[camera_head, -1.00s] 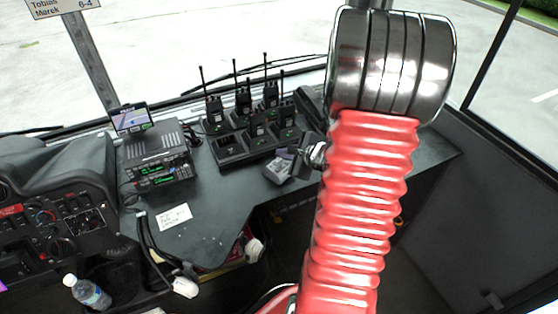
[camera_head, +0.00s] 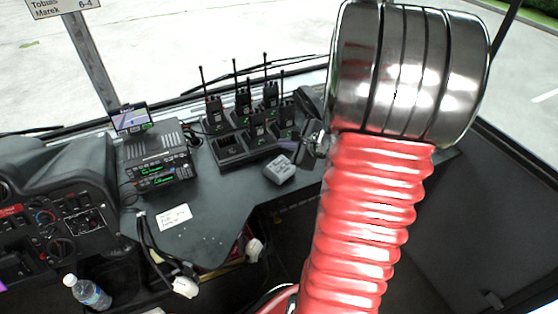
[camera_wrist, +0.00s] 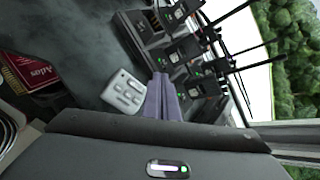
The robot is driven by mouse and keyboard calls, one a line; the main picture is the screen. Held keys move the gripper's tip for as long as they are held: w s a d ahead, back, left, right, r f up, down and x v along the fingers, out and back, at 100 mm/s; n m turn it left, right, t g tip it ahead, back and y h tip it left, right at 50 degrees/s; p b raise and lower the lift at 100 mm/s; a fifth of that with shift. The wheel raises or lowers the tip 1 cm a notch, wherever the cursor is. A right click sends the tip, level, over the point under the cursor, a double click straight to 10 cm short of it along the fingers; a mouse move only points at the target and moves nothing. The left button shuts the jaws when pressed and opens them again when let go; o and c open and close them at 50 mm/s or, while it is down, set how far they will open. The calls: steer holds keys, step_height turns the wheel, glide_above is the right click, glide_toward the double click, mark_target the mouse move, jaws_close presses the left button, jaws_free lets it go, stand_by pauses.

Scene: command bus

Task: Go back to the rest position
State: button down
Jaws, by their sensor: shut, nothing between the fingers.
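My gripper (camera_wrist: 162,97) shows in the wrist view as two purple-grey fingers, closed together and empty. In the head view its dark end (camera_head: 316,140) is small and partly hidden behind my red and chrome arm. A small light-grey device with buttons (camera_head: 280,168) lies on the dark dashboard top (camera_head: 215,215). It also shows in the wrist view (camera_wrist: 123,92), just left of the fingers and apart from them in the picture.
Several handheld radios stand in a charger (camera_head: 230,152) behind the grey device. A radio unit (camera_head: 158,168), a small screen (camera_head: 130,119) and a paper note (camera_head: 174,217) are to the left. A water bottle (camera_head: 88,292) stands lower left. The windscreen lies behind the dashboard.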

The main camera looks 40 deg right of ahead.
steer(key=shift+a, duration=0.1)
stand_by(0.5)
steer(key=shift+a+f, duration=0.1)
steer(key=shift+a, duration=0.1)
steer(key=s+a+r+n+g+y, duration=0.1)
steer(key=s+a+n+g+y, duration=0.2)
steer(key=a+n, duration=0.5)
steer(key=s+a+r+n+g+y, duration=0.1)
steer(key=s+a+n+g, duration=0.3)
steer(key=s+a+n, duration=0.45)
steer(key=s+a+r+n+t+h, duration=0.1)
steer(key=s+a+r+n+h, duration=0.2)
steer(key=a+r+n, duration=0.8)
steer(key=a, duration=0.3)
steer(key=shift+a+r, duration=0.15)
steer(key=shift+r, duration=0.05)
